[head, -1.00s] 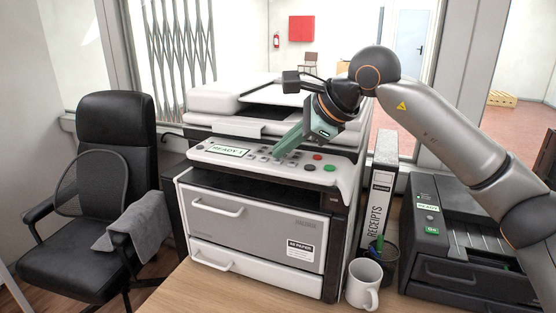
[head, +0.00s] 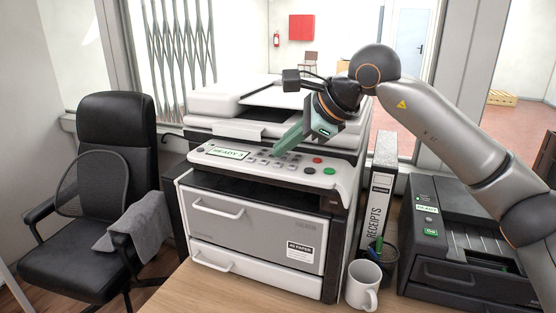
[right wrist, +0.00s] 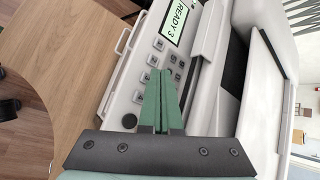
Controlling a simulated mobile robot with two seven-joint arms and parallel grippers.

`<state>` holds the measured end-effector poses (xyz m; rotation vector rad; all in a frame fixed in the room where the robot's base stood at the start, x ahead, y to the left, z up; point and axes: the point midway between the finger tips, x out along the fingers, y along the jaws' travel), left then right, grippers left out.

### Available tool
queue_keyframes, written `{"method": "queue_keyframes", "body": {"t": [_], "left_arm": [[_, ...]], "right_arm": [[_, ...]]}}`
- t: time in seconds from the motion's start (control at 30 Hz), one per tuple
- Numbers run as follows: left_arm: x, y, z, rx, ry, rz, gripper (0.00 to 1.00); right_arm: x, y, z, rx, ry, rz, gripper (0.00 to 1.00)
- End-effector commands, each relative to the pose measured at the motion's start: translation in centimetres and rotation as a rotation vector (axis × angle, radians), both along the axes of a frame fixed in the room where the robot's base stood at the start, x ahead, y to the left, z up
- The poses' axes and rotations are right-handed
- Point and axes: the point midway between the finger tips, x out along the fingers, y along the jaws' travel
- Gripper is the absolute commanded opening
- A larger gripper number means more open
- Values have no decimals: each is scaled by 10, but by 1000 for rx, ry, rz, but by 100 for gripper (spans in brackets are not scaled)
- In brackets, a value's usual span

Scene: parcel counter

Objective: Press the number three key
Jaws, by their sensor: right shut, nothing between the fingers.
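The copier's control panel (head: 315,171) holds several small grey keys (right wrist: 146,76); their labels are too small to read surely, so I cannot tell which is the three key. The green display (head: 228,152) reads READY 3, also in the right wrist view (right wrist: 183,20). My right gripper (head: 277,152) is shut and empty, its green fingers pointing down at the key block. In the right wrist view its fingertips (right wrist: 160,72) lie over the keys and hide part of them. I cannot tell whether the tips touch a key. My left gripper is not in view.
Red (head: 317,160) and green (head: 330,171) buttons sit right of the keys. The scanner lid (head: 225,98) rises behind the panel. A receipts binder (head: 379,205), a mug (head: 362,285), a pen cup (head: 384,268) and a dark machine (head: 460,275) stand to the right.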

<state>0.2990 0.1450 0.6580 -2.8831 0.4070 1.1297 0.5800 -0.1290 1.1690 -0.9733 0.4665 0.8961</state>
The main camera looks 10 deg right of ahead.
Motion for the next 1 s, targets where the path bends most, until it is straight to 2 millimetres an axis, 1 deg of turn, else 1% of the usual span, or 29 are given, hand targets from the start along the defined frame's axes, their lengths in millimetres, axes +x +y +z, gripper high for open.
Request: {"method": "queue_keyframes", "body": {"t": [0.17,0.27,0.7,0.8,1.0], "left_arm": [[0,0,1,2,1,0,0],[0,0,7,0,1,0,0],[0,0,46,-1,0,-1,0],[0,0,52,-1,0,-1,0],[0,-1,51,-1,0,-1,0]], "right_arm": [[0,0,2,0,0,0,0],[0,0,8,1,-1,0,0],[0,0,53,-1,0,1,0],[0,0,60,-1,0,1,0],[0,0,60,0,0,0,0]]}}
